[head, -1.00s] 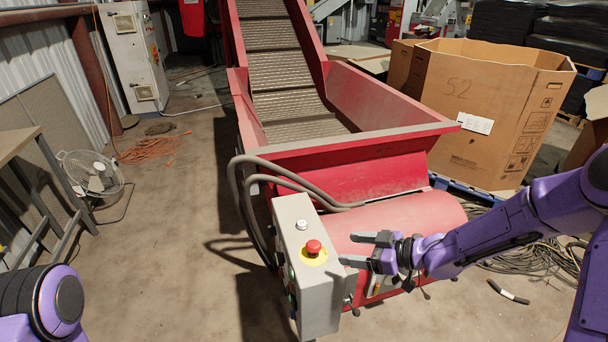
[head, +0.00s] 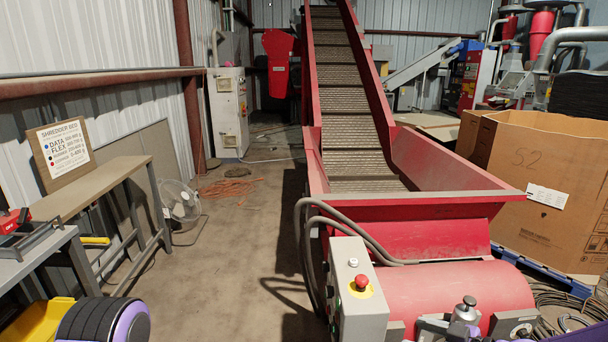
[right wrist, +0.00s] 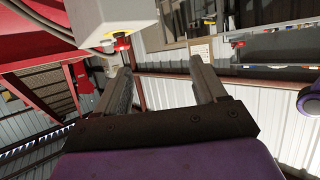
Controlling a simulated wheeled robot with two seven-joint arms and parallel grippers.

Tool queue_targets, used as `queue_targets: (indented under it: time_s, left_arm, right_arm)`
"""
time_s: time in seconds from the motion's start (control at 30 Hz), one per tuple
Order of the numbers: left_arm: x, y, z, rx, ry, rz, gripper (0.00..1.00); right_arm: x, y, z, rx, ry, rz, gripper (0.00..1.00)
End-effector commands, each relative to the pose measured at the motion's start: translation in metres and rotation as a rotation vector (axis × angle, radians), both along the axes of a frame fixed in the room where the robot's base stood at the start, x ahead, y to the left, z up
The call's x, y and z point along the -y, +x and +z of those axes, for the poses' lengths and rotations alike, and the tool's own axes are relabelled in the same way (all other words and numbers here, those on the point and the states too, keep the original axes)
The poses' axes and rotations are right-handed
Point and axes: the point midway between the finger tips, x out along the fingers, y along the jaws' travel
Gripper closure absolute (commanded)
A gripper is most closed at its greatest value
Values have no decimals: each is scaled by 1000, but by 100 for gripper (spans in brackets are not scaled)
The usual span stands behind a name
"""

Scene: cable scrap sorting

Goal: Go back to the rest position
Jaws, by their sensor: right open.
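My right gripper (right wrist: 160,72) is open in the right wrist view, with nothing between its two grey fingers. The grey control box (head: 355,311) with a red stop button (head: 362,282) stands in front of the red conveyor's hopper. The box (right wrist: 110,22) and button (right wrist: 121,42) also show beyond the fingers in the right wrist view, apart from them. In the head view, my right arm is mostly cut off at the bottom right edge. A part of my left arm shows at the bottom left; the left gripper is out of view.
The red conveyor hopper (head: 440,208) fills the middle. A large cardboard box (head: 545,185) stands at right. A workbench (head: 92,193), a grey table (head: 35,258) and a fan (head: 180,203) line the left. The floor (head: 225,275) between is clear.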

Motion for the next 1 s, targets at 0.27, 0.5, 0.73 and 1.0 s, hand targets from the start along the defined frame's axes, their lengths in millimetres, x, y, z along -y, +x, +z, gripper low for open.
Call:
queue_targets:
  time_s: [0.27, 0.5, 0.73, 1.0]
  left_arm:
    - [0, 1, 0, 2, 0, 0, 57]
    - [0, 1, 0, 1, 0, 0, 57]
    - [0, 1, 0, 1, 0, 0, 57]
    - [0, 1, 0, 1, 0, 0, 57]
  right_arm:
    - [8, 14, 10, -36, 135, -176, 29]
    - [14, 18, 1, -132, 274, -405, 29]
    - [27, -14, -68, -354, 355, -788, 29]
    - [57, -195, -200, -698, 54, -1363, 29]
